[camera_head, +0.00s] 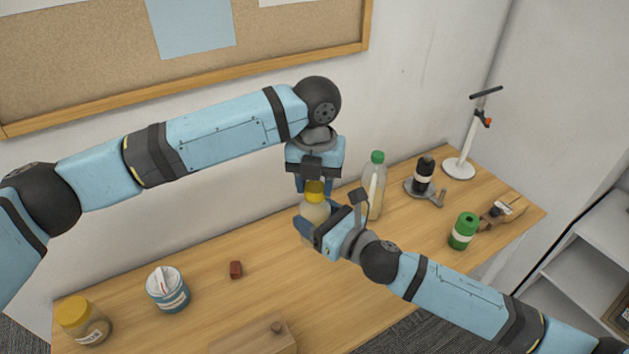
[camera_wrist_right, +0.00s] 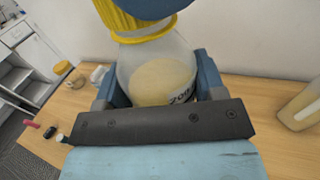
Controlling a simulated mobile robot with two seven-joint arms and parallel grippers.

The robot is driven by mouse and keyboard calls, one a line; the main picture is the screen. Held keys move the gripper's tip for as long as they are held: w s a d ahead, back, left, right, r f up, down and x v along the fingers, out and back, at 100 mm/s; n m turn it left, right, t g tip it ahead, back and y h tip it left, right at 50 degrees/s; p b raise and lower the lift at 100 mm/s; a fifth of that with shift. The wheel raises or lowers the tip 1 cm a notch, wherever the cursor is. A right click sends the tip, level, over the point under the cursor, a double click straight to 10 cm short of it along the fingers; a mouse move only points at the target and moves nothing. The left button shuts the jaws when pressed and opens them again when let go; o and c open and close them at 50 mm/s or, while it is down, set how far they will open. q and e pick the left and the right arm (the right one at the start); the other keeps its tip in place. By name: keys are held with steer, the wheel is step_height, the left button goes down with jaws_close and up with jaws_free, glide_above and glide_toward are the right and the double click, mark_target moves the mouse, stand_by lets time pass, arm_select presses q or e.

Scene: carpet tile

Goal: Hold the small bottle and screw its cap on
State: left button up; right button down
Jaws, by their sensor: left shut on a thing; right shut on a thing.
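The small bottle (camera_head: 314,209) is clear with a pale yellow filling and stands upright above the middle of the table. My right gripper (camera_head: 322,226) is shut around its body; in the right wrist view the bottle (camera_wrist_right: 158,80) sits between the two blue fingers. The yellow cap (camera_head: 315,188) is at the top of the bottle. My left gripper (camera_head: 314,184) points down from above and is shut on the cap. In the right wrist view the cap (camera_wrist_right: 150,38) is at the bottle's neck, partly hidden by the left gripper. I cannot tell how tightly it sits.
The wooden table (camera_head: 215,320) holds a tall green-capped bottle (camera_head: 374,187) just right of the grippers. A yellow-lidded jar (camera_head: 84,322), a blue tin (camera_head: 168,290) and a red block (camera_head: 236,269) are left.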

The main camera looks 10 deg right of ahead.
arm_select(q)
steer(key=m, duration=0.8)
steer(key=shift+m, duration=0.3)
steer(key=o, duration=0.9)
steer(key=shift+d, duration=0.1)
steer(key=shift+r, duration=2.3)
steer(key=shift+c, duration=0.3)
